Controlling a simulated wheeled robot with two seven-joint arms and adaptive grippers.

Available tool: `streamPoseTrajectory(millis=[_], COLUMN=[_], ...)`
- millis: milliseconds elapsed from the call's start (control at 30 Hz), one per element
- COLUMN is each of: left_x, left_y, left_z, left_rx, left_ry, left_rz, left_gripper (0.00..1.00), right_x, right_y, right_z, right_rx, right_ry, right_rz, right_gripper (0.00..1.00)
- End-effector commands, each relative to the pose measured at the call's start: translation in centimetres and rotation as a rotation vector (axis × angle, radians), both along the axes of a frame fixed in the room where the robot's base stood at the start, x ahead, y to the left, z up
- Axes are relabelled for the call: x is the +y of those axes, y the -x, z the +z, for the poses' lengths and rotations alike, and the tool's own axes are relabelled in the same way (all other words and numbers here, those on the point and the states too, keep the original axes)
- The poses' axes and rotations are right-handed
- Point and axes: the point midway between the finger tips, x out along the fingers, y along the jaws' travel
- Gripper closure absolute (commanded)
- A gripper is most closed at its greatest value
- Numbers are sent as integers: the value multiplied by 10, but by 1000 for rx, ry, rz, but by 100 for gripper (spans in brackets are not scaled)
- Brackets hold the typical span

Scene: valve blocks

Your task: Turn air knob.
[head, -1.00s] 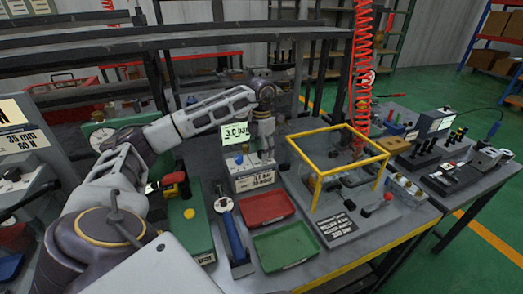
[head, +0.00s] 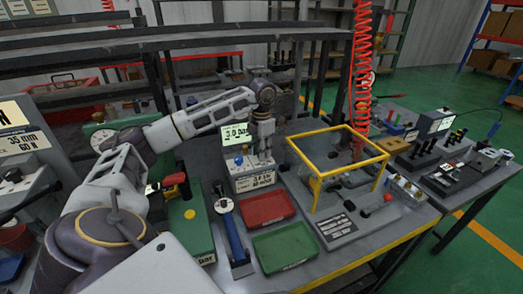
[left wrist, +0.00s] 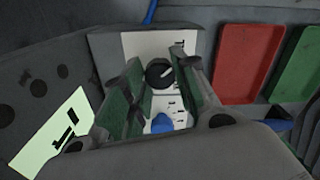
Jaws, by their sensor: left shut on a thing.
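A small valve block (head: 254,181) with a light label and a lit screen (head: 237,134) reading about 3.0 bar stands mid-table. My left gripper (head: 264,156) points down over the right part of its top. A blue knob (head: 238,160) sits to the left of the gripper. In the left wrist view, a round black knob (left wrist: 158,73) with a pale pointer line sits between the green-padded fingertips (left wrist: 160,82), and the gripper is shut on it. The blue knob (left wrist: 162,122) shows nearer, apart from the fingertips. In the head view the gripper hides the black knob. My right gripper is not in view.
A red tray (head: 294,208) and a green tray (head: 316,253) lie in front of the block. A blue-handled tool (head: 233,238) lies left of them. A yellow frame (head: 385,172) stands to the right, with a red coiled hose (head: 363,60) behind it.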

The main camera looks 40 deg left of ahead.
Motion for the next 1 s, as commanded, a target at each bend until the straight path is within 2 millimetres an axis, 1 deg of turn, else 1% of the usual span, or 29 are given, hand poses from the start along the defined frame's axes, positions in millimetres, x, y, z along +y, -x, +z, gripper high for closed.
streamPoseTrajectory(millis=[133,267,467,600,900,1000], left_x=[0,1,1,1,0,0], left_y=[0,0,0,0,-1,-1], left_z=[2,2,2,2,1,1], left_rx=[0,-1,-1,-1,-2,-2], left_ry=[-1,-1,-1,-1,0,0], left_rz=[-70,-154,-306,-416,-608,-650], left_gripper=[96,96,96,96,96,96], right_x=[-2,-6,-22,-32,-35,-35], right_y=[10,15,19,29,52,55], right_z=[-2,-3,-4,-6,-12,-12], right_rx=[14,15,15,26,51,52], right_ry=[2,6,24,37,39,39], right_rz=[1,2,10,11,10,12], right_gripper=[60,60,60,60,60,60])
